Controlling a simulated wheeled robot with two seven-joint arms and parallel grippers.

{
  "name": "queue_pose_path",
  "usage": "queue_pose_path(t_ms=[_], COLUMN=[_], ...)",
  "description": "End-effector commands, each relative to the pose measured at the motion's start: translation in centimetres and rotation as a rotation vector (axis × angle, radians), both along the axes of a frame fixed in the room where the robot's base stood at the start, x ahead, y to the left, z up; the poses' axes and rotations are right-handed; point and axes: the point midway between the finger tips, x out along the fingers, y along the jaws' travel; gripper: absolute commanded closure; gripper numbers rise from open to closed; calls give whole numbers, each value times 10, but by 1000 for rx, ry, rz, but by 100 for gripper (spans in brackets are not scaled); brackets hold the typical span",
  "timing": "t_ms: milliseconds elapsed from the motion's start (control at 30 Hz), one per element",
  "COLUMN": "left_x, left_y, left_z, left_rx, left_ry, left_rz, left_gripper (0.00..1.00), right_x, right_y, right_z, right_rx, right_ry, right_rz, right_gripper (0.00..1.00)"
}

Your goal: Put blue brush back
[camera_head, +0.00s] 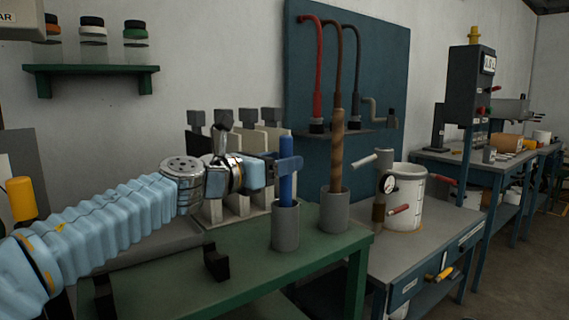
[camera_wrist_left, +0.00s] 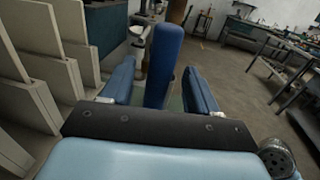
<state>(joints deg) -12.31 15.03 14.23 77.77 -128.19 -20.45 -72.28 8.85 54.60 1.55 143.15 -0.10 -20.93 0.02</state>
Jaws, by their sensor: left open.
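The blue brush (camera_head: 286,176) stands upright with its lower end inside a grey cup (camera_head: 285,228) on the green table. Its lower end is hidden by the cup. My left gripper (camera_head: 288,164) is at the upper part of the brush, above the cup rim. In the left wrist view the blue brush (camera_wrist_left: 164,62) stands between the two blue fingers (camera_wrist_left: 160,85), with a visible gap on each side. The left gripper is open. My right gripper is in neither view.
A second grey cup (camera_head: 335,212) holding a brown handle (camera_head: 337,150) stands just right of the first. Pale upright panels (camera_head: 245,195) stand behind my left gripper. A black block (camera_head: 216,262) lies on the green table (camera_head: 265,275). A white pot (camera_head: 408,200) stands farther right.

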Motion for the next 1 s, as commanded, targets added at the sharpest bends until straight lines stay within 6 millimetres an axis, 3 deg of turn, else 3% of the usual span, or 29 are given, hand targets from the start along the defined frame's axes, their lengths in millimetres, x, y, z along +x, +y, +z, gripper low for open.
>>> queue_pose_path(t_ms=[200,433,1000], left_x=[-36,-65,-74], left_y=[38,67,74], left_z=[-3,-2,-1], left_rx=[0,0,0], left_ry=[-3,-1,-1], left_rz=[5,3,0], left_gripper=[41,41,41], right_x=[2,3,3], right_y=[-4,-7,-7], right_z=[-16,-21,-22], right_rx=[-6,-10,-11], right_ry=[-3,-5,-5], right_rz=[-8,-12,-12], right_gripper=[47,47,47])
